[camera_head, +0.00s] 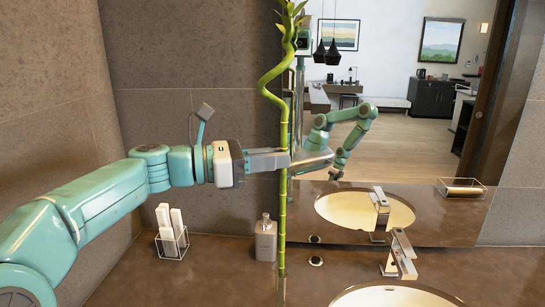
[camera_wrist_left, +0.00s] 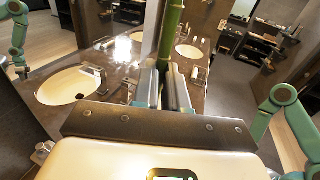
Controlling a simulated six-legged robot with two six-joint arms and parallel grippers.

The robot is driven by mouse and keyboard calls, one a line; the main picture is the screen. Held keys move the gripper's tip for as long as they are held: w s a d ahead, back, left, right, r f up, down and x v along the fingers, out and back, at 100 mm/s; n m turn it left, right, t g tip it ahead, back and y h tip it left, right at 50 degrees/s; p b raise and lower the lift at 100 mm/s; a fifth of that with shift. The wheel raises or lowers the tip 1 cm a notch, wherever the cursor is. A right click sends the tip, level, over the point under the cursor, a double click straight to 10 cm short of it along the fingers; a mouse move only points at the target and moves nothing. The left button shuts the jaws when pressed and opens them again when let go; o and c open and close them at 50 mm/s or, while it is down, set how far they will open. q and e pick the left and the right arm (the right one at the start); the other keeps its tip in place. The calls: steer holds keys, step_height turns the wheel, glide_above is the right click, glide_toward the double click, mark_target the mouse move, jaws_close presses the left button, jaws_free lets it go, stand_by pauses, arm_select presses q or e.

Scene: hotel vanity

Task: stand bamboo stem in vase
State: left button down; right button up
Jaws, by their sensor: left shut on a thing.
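The green bamboo stem (camera_head: 284,215) stands about upright in the head view, with a curled upper part and leaves at the top. Its lower end reaches down near the front of the counter; I cannot tell whether it touches anything there. My left gripper (camera_head: 287,161) comes in from the left and is shut on the stem around its middle. The left wrist view also shows the stem (camera_wrist_left: 171,35) between the gripper's fingers (camera_wrist_left: 166,88). I cannot make out a vase for certain in either view. My right gripper is not directly in view.
A brown counter (camera_head: 215,270) carries a grey soap bottle (camera_head: 265,238) just left of the stem and a wire holder with white rolls (camera_head: 171,232). A faucet (camera_head: 400,256) and basin (camera_head: 395,297) are at right. The mirror (camera_head: 410,150) behind reflects the room and my arm.

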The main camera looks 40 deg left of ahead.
arm_select(q)
step_height(320, 180, down, 20)
steer(key=b, duration=1.5)
steer(key=shift+r, duration=0.2)
stand_by(1.9)
steer(key=c, duration=1.1)
jaws_free()
steer(key=v, duration=1.6)
steer(key=shift+b, duration=0.35)
steer(key=shift+s+a, duration=0.1)
steer(key=shift+s, duration=0.05)
